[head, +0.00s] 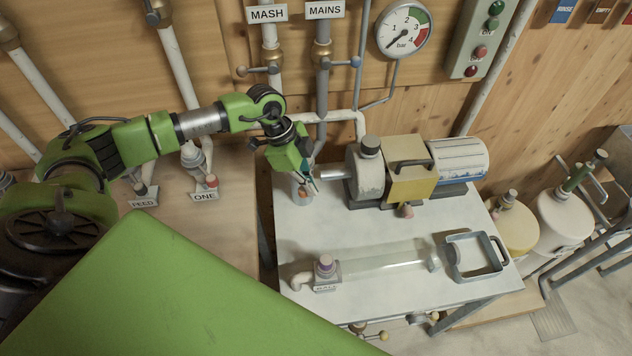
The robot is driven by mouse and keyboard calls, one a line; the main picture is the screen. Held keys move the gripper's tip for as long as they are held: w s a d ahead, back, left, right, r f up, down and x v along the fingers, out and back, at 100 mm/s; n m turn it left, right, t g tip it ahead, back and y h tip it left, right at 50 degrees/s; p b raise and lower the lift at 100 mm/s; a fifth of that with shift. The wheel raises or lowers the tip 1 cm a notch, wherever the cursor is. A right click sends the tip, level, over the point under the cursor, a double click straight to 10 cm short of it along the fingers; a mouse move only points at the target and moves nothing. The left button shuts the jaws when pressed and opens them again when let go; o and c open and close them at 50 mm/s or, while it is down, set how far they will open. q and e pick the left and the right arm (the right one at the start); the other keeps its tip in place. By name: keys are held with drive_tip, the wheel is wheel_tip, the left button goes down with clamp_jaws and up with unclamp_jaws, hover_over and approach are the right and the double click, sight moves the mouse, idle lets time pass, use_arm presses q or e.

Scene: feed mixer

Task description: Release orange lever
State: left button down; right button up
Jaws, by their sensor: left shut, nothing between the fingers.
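A small orange part (304,193), which may be the orange lever, shows at the left edge of the white bench (350,236), by the pump's inlet pipe. My left gripper (313,180) points down right beside it, with its fingers together and nothing between them. The gripper and wrist cover much of this spot, so I cannot tell whether the fingers touch the orange part or how it is turned. My right gripper is not in view.
The pump (366,172) and a yellow box (411,182) stand right of the gripper. A clear tube (385,263) lies along the bench's front. The MASH (268,52) and MAINS (323,55) pipes, with valves, and a pressure gauge (403,30) are on the wall behind.

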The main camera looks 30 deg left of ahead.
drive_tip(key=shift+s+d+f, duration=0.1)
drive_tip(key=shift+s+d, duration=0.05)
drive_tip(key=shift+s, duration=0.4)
use_arm(q)
drive_tip(key=shift+s, duration=0.1)
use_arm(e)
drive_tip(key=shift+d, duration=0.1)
use_arm(q)
drive_tip(key=shift+s+a+m, duration=0.15)
drive_tip(key=shift+a+m, duration=0.1)
drive_tip(key=shift+m, duration=0.05)
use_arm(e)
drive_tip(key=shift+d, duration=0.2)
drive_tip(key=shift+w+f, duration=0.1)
use_arm(q)
drive_tip(key=a+m, duration=0.1)
drive_tip(key=s+a+m+g+b, duration=0.1)
drive_tip(key=a+m, duration=0.1)
drive_tip(key=s+a+m, duration=0.1)
drive_tip(key=a, duration=0.1)
drive_tip(key=shift+s+m+g+b, duration=0.2)
drive_tip(key=shift+m+g+b, duration=0.15)
drive_tip(key=shift+m+g, duration=0.05)
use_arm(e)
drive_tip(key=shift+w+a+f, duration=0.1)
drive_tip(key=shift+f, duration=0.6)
